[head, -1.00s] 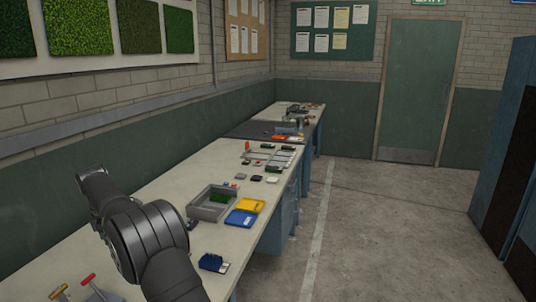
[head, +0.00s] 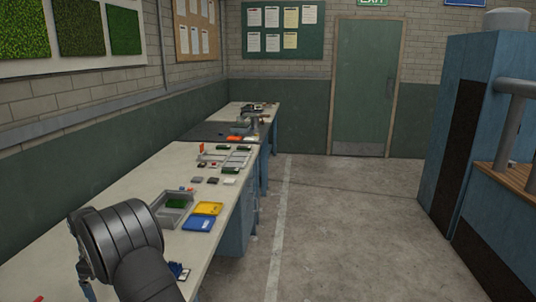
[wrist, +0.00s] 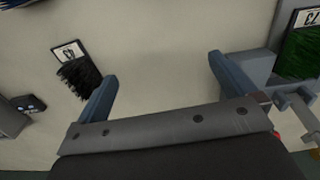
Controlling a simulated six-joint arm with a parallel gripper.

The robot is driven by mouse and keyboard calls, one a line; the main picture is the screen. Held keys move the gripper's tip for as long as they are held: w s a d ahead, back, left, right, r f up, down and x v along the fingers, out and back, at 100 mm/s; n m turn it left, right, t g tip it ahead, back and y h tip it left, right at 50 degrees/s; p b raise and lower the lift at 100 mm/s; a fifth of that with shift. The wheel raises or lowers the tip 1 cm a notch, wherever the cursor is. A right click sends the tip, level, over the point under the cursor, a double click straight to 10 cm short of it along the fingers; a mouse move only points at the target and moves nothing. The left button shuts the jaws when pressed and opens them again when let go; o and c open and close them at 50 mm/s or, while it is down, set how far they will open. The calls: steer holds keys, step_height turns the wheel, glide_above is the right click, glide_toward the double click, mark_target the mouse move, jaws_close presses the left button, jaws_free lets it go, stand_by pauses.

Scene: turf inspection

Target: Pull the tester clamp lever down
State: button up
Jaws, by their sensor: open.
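My gripper (wrist: 163,68) is open and empty in the wrist view, its two blue-grey fingers spread above the pale bench top. A grey fixture (wrist: 247,68) with a green turf sample (wrist: 301,58) is at the right of that view, beside the right finger. A metal rod-like part (wrist: 293,102) shows by it, with a bit of red below; I cannot tell whether this is the tester clamp lever. No lever can be made out in the head view, where my arm covers the near bench.
A black-bristled labelled sample (wrist: 80,75) lies near the left finger. On the bench (head: 125,185) are a grey tray (head: 186,199), a yellow tray (head: 206,209) and a blue tray (head: 198,224). A blue cabinet (head: 440,160) stands at the right; the floor (head: 330,220) between is clear.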

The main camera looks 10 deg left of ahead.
steer(key=shift+s+a+f, duration=0.25)
steer(key=shift+a+f, duration=0.3)
steer(key=shift+f, duration=0.1)
steer(key=shift+c, duration=0.2)
steer(key=c, duration=1)
steer(key=s+a+r+n+y, duration=0.1)
steer(key=s+a+r+n, duration=0.2)
steer(key=s+r+n, duration=0.55)
steer(key=s+a+r+n+y, duration=0.1)
steer(key=s+a+r+n, duration=0.3)
steer(key=r+n, duration=0.6)
steer(key=shift+c, duration=0.2)
steer(key=shift+m, duration=0.55)
steer(key=a+f, duration=0.1)
steer(key=f, duration=0.9)
steer(key=a+f, duration=0.1)
steer(key=f, duration=0.5)
steer(key=shift+s+a, duration=0.25)
steer(key=shift+a, duration=0.1)
